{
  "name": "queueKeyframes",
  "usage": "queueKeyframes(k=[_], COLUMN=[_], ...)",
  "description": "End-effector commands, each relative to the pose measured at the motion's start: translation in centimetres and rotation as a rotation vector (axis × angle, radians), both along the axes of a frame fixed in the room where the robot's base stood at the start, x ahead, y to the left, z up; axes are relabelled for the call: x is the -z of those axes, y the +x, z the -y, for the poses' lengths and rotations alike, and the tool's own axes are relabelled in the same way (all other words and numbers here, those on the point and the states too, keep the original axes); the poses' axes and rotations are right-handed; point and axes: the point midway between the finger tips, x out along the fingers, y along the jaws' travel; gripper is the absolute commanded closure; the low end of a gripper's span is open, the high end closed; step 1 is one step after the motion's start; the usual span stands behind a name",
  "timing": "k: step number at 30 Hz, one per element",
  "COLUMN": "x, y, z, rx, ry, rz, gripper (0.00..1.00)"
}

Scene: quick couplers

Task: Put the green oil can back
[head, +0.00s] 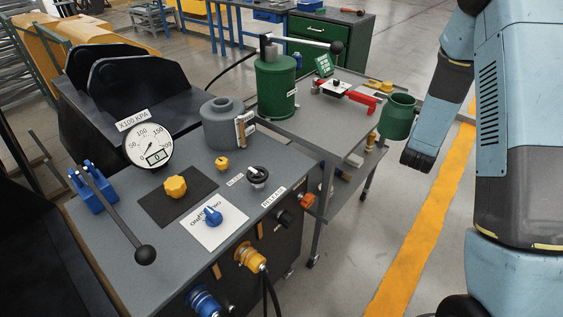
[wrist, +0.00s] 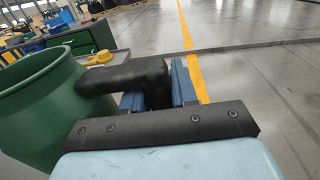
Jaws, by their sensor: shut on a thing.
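The green oil can (head: 396,120) is an open-topped can, roughly upright, just beyond the right edge of the cart top in the head view. In the wrist view the can (wrist: 40,110) fills the left side, its mouth open upwards. Its black handle (wrist: 125,77) sticks out sideways. My gripper (wrist: 158,88) is shut on this handle, with a blue jaw on each side. In the head view my arm hides most of the gripper. The can's inside bottom is hidden.
The grey cart top (head: 318,115) holds a green lever pump (head: 276,88), a red tool (head: 352,92) and a yellow part (head: 380,85). The control bench (head: 130,220) with a grey pot (head: 222,125) stands at left. Open floor with a yellow line (head: 430,220) lies at right.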

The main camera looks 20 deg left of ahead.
Motion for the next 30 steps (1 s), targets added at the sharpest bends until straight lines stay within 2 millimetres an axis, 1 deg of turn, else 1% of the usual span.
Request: queueKeyframes(k=[5, 8, 11, 12, 14, 15, 17, 21, 26, 30], x=[-0.3, -0.7, -1.2, -1.4, -1.8, -2.0, -2.4, -3.1, -3.8, -4.4], y=[-0.2, -0.7, -1.8, -2.3, -3.3, -4.0, -5.1, -7.9, -11.7, -15.4], z=[-1.5, -3.3, -6.1, -7.4, -9.2, -10.4, -12.2, -16.0, -19.9, -22.8], rx=[-0.01, -0.011, -0.01, -0.009, -0.005, -0.002, 0.002, 0.011, 0.022, 0.033], ry=[0.001, 0.003, 0.003, 0.003, 0.003, 0.003, 0.004, 0.004, 0.004, 0.003], rz=[0.002, 0.004, 0.004, 0.004, 0.004, 0.004, 0.004, 0.004, 0.004, 0.004], gripper=[1.0, 1.0, 1.0, 1.0, 1.0, 1.0, 1.0, 1.0, 1.0, 1.0])
